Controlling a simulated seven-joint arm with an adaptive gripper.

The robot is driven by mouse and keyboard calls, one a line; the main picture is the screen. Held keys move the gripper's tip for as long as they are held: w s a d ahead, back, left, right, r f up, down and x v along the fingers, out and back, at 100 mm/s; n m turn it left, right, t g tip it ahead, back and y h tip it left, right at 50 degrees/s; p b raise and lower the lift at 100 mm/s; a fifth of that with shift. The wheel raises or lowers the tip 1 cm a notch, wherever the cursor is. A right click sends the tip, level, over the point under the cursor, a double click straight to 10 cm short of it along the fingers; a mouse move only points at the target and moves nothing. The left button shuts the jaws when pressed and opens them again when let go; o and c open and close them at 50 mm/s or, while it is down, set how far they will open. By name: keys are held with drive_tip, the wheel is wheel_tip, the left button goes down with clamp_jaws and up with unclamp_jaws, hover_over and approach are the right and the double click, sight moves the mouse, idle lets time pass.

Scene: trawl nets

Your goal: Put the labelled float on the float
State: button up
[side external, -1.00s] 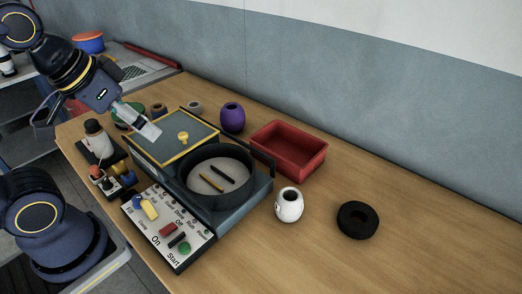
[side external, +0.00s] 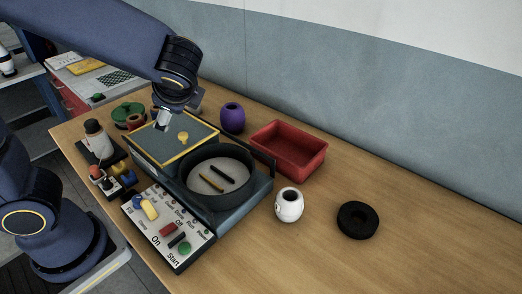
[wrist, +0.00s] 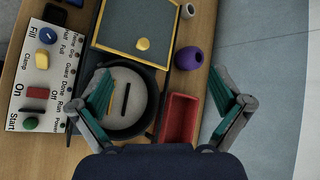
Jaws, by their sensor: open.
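A white float with dark markings (side external: 289,205), apparently the labelled float, stands on the table in front of the red bin in the side view. A plain purple float (side external: 232,117) stands behind the machine and also shows in the wrist view (wrist: 189,58). My gripper (side external: 164,118) is above the machine's back panel in the side view, apart from both floats. In the wrist view my gripper (wrist: 161,82) is open, its fingers wide apart with nothing held between them.
The machine has a round dark basin (side external: 217,180), a yellow-edged panel (side external: 160,146) and a control board (side external: 166,228). A red bin (side external: 289,150) is beside it. A black ring (side external: 358,220) lies at right. The table's right side is mostly clear.

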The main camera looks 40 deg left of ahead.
drive_tip(key=w+d+f+m+t, duration=0.3)
drive_tip(key=d+f+m, duration=0.15)
drive_tip(key=d, duration=0.35)
drive_tip(key=w+d+f+m+t, duration=0.25)
drive_tip(key=d+m, duration=0.35)
drive_tip(key=d, duration=0.3)
drive_tip(key=s+d+f+m+t+h, duration=0.3)
drive_tip(key=s+d+f+m, duration=0.15)
drive_tip(key=d+f, duration=0.35)
drive_tip(key=m+h, duration=0.1)
drive_tip(key=m, duration=0.2)
approach(284, 209)
drive_tip(key=x, duration=0.8)
drive_tip(key=shift+d+f+x, duration=0.1)
drive_tip(key=shift+x, duration=0.8)
drive_tip(key=shift+d+f+x, duration=0.15)
drive_tip(key=shift+x, duration=0.8)
drive_tip(key=shift+d+f+x, duration=0.1)
drive_tip(key=shift+x, duration=0.8)
drive_tip(key=shift+c, duration=0.3)
